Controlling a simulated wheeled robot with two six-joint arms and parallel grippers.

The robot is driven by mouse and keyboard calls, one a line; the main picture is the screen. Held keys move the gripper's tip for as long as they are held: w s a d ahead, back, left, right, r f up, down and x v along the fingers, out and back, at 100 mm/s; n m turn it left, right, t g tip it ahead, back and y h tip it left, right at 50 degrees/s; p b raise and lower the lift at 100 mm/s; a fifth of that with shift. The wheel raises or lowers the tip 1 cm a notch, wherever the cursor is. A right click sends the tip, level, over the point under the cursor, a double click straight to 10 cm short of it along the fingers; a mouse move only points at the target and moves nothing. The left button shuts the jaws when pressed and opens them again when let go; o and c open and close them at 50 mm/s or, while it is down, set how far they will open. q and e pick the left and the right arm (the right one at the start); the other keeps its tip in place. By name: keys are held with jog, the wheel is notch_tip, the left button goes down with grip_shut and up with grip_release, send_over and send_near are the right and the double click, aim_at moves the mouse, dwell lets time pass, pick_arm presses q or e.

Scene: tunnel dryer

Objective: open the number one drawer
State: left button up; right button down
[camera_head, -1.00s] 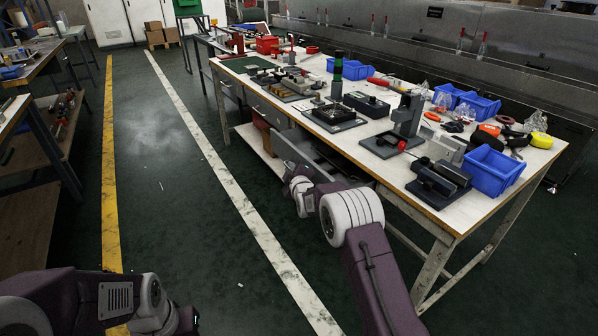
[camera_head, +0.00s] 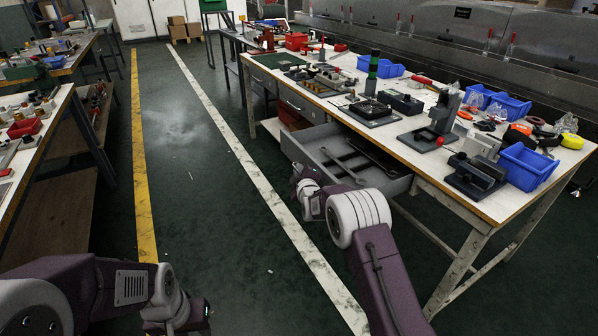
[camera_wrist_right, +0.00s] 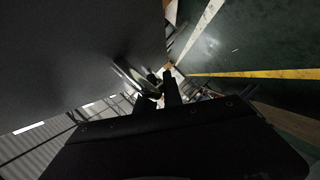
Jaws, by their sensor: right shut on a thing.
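A grey drawer (camera_head: 318,153) under the white-topped workbench is pulled well out, and a few dark long parts lie inside it. No number on it can be read. My right gripper (camera_head: 297,173) is at the drawer's front, mostly hidden by my wrist. In the right wrist view, its dark fingers (camera_wrist_right: 161,88) are closed on a handle beside the large grey drawer front (camera_wrist_right: 80,55); the handle itself is hard to make out. My left gripper (camera_head: 200,314) is low at the bottom left, away from the bench, its jaws unclear.
The workbench top (camera_head: 410,125) holds fixtures, blue bins (camera_head: 528,166) and tools. Two closed drawers (camera_head: 300,105) sit further along. Another bench (camera_head: 60,110) stands at the left. The green floor between the yellow and white lines is clear.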

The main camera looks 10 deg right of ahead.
jog(key=shift+f, duration=0.1)
jog(key=c, duration=1.8)
grip_release()
jog(key=shift+o, duration=0.2)
jog(key=p+v, duration=0.2)
jog(key=v, duration=0.7)
jog(key=shift+p, duration=0.4)
